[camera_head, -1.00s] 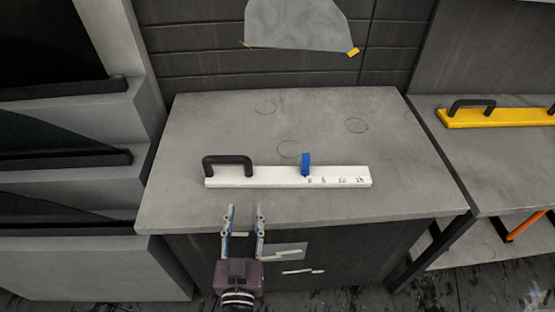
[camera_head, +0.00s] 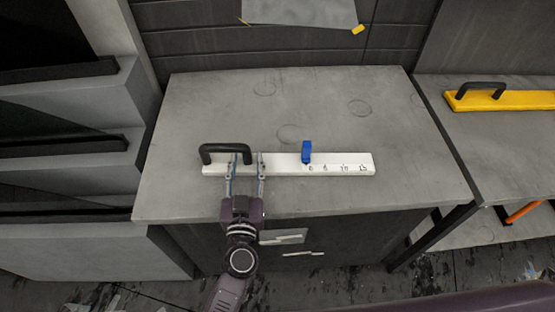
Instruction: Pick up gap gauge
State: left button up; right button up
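The gap gauge (camera_head: 285,166) is a white bar with printed marks at its right end, a black handle (camera_head: 226,149) at its left and a blue slider (camera_head: 306,152) right of its middle. It lies on the grey cabinet top (camera_head: 400,195). My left gripper (camera_head: 247,158) reaches in from the front edge and is open. Its two fingertips overlap the bar in the picture, one on each side of the handle's right leg. I cannot tell whether they touch it. My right gripper is not in view.
A yellow tool with a black handle (camera_head: 500,101) lies on the bench at the right. An orange bar (camera_head: 523,211) is on the shelf below. Grey stepped racks with dark panels stand at the left. The cabinet top around the gauge is clear.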

pick_arm(q)
jog(key=shift+w, duration=0.15)
grip_shut()
dwell(0.4)
jog(key=shift+r, duration=0.2)
